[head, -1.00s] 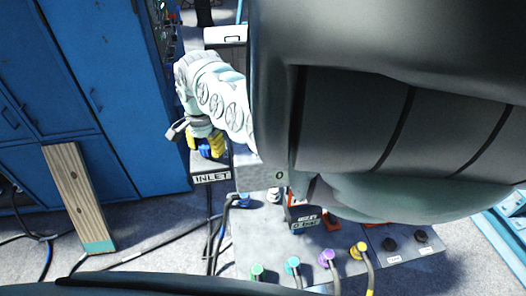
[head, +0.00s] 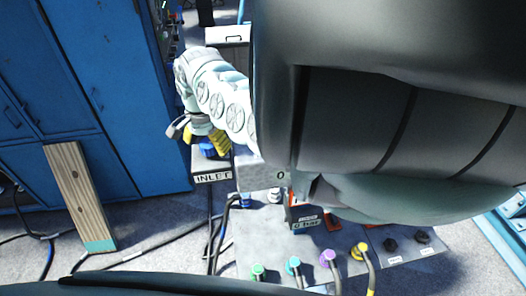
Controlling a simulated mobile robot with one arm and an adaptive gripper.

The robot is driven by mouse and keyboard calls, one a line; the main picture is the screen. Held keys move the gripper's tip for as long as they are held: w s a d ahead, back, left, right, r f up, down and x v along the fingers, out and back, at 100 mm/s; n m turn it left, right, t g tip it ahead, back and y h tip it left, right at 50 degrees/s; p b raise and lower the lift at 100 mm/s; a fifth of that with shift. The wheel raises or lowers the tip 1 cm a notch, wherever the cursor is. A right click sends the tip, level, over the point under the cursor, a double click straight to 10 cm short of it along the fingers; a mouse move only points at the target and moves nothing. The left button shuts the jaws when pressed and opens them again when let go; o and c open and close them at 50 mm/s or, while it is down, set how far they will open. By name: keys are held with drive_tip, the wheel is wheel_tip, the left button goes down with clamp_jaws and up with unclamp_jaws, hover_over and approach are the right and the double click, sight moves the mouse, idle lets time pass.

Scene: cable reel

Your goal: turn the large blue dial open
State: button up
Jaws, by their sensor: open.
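The large blue dial (head: 207,150) sits on the box marked INLET (head: 212,177), left of centre in the head view. My gripper (head: 205,139) is open at the dial, with one yellow finger pad at the upper left and the other at the right. The dial shows between and just below the pads. The fingers partly cover it, and I cannot tell whether they touch it.
A grey panel (head: 262,240) with green, cyan, purple and yellow plugs and cables lies in front. Blue cabinets (head: 130,90) stand close on the left, with a wooden plank (head: 80,195) leaning there. My arm hides the upper right.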

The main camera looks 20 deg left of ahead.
sight(208, 143)
wheel_tip(208, 143, up, 7)
drive_tip(key=shift+w+d+f, duration=0.1)
drive_tip(key=shift+w, duration=0.05)
drive_tip(key=shift+r, duration=0.25)
idle(0.5)
